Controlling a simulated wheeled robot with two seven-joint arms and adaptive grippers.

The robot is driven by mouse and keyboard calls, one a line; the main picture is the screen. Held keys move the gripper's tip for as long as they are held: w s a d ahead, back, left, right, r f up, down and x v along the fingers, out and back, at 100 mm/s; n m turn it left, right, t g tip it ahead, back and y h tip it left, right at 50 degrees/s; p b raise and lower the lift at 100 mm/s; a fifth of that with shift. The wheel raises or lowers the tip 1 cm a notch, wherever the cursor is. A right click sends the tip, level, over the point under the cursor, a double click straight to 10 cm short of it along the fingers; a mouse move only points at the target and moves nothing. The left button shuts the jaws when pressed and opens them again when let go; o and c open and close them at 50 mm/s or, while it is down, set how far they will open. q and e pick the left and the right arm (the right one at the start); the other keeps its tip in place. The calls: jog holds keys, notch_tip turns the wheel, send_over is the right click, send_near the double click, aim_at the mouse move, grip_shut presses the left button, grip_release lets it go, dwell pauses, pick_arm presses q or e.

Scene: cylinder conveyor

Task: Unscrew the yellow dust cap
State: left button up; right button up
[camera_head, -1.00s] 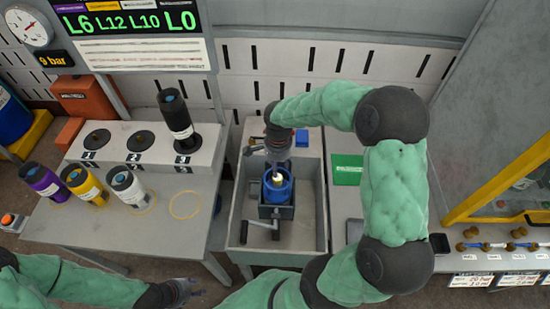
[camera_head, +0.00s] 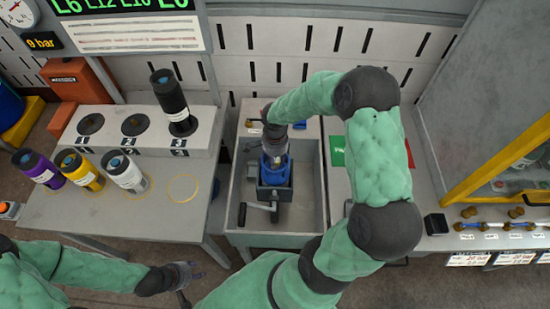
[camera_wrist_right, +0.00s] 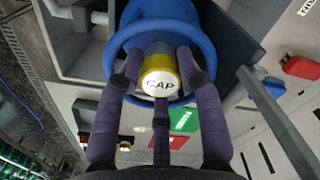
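The dust cap (camera_wrist_right: 159,84), a round white-topped piece marked "CAP" with a yellow side, sits on the blue cylinder (camera_wrist_right: 165,22). In the head view, the blue cylinder (camera_head: 277,174) is in a dark holder (camera_head: 274,193) inside a grey tray (camera_head: 311,215). My right gripper (camera_head: 273,150) is directly above it and covers the cap there. In the right wrist view, its three fingers (camera_wrist_right: 159,75) stand spread around the cap; a gap shows on the left side, and contact elsewhere is unclear. My left gripper (camera_head: 193,276) is open and empty, low in front of the left table.
Purple, yellow and white cylinders stand on the left table (camera_head: 100,215). A black cylinder (camera_head: 171,98) stands on the numbered rack (camera_head: 110,145). A crank handle (camera_head: 257,206) sticks out in the tray. Small fittings lie on the right bench (camera_head: 430,190).

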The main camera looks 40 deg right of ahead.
grip_shut()
jog(key=n+p, duration=0.1)
jog(key=n, duration=0.5)
dwell(0.4)
jog(key=n+p, duration=0.1)
jog(key=n, duration=0.2)
jog(key=shift+n+p, duration=0.3)
jog(key=shift+n, duration=1.2)
